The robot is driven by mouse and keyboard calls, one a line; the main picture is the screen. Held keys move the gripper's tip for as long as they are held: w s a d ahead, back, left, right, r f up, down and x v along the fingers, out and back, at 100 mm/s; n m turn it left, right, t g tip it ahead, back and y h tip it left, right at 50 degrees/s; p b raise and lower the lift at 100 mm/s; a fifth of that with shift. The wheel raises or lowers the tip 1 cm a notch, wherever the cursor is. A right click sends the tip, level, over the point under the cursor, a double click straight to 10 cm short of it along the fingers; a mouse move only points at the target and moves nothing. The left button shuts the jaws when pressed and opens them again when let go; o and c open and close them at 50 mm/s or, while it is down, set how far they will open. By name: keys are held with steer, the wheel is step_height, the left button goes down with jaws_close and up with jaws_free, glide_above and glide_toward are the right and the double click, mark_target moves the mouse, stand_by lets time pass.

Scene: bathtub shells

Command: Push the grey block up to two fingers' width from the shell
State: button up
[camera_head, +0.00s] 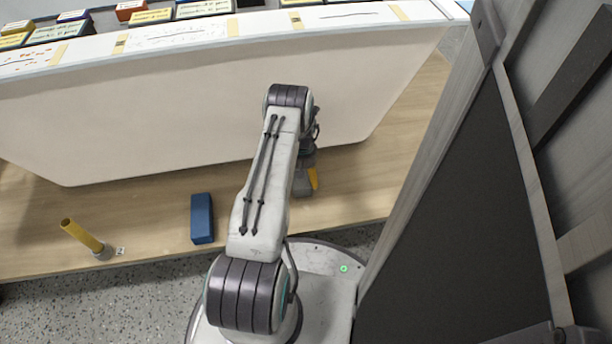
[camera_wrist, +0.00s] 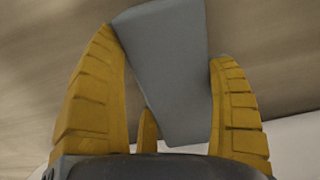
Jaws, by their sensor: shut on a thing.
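The large white bathtub shell (camera_head: 190,110) stands on the wooden bench, its lower edge crossing the bench top. My gripper (camera_head: 312,178) is low over the bench in front of the shell, partly hidden by my arm. In the wrist view my gripper's yellow fingers (camera_wrist: 165,46) are shut on the grey block (camera_wrist: 168,85), one finger on each side. The grey block also shows in the head view (camera_head: 303,189), mostly covered by the gripper, in front of the shell's lower edge. The exact gap between block and shell cannot be told.
A blue block (camera_head: 202,218) lies on the bench left of my arm. A yellow post (camera_head: 82,235) stands farther left near the front edge. A dark panel with a grey frame (camera_head: 450,230) stands at the right. Small labelled boxes (camera_head: 60,32) are behind the shell.

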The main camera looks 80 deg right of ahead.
steer(key=shift+d, duration=0.15)
steer(key=o, duration=1.1)
steer(key=shift+o, duration=0.2)
steer(key=shift+r, duration=0.1)
steer(key=shift+r, duration=3.7)
